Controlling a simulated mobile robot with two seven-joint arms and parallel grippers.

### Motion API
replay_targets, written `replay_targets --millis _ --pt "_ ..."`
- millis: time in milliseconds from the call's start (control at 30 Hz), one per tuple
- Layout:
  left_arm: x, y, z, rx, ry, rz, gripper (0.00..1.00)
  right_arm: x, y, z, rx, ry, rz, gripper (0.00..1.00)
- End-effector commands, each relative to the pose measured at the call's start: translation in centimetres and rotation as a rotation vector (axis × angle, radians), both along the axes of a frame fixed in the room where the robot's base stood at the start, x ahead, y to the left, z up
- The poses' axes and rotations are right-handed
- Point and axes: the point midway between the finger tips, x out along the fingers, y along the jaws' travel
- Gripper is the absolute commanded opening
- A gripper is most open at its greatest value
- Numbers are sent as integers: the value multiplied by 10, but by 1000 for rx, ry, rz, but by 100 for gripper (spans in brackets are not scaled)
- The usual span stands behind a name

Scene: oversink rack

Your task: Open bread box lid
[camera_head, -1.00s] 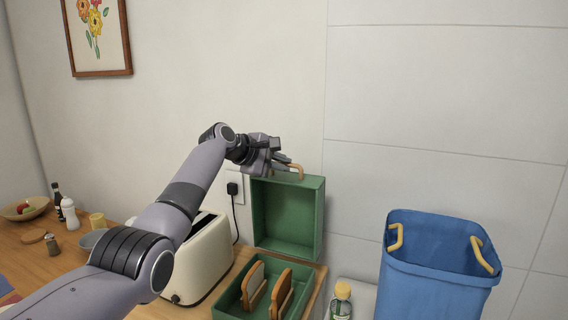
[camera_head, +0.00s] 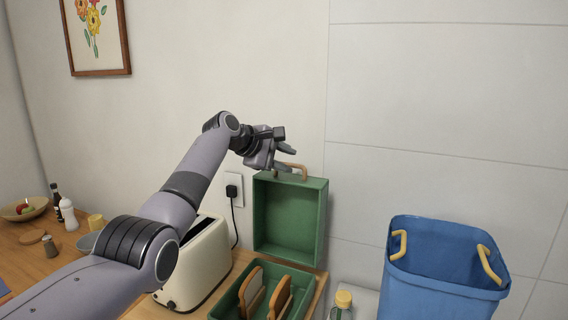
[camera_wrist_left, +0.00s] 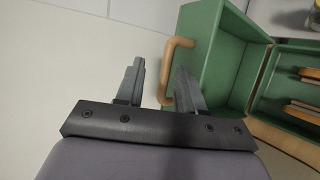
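The green bread box stands open on the counter. Its lid (camera_head: 291,222) is raised upright against the wall, inside facing out, with a tan handle (camera_head: 290,171) on its top edge. Bread slices (camera_head: 280,296) stand in the box base (camera_head: 305,296). My left gripper (camera_head: 286,160) is at the lid's top by the handle. In the left wrist view its fingers (camera_wrist_left: 158,85) are spread apart; one finger is close to the handle (camera_wrist_left: 172,68) and the lid (camera_wrist_left: 215,55), whether touching I cannot tell. My right gripper is not in view.
A cream toaster (camera_head: 200,262) stands left of the box, under my left arm. A blue bin (camera_head: 440,275) with yellow handles is at the right. A bottle (camera_head: 341,303) stands between. The wall is close behind the lid.

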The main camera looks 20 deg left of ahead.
Motion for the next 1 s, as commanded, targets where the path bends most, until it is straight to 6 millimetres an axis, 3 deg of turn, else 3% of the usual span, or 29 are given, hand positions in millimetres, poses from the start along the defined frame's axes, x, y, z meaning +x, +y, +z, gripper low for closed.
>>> replay_targets --millis 433,1000 --pt "-6 4 -3 8 10 -2 37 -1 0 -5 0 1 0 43" --pt "-50 27 28 4 7 -1 37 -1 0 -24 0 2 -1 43"
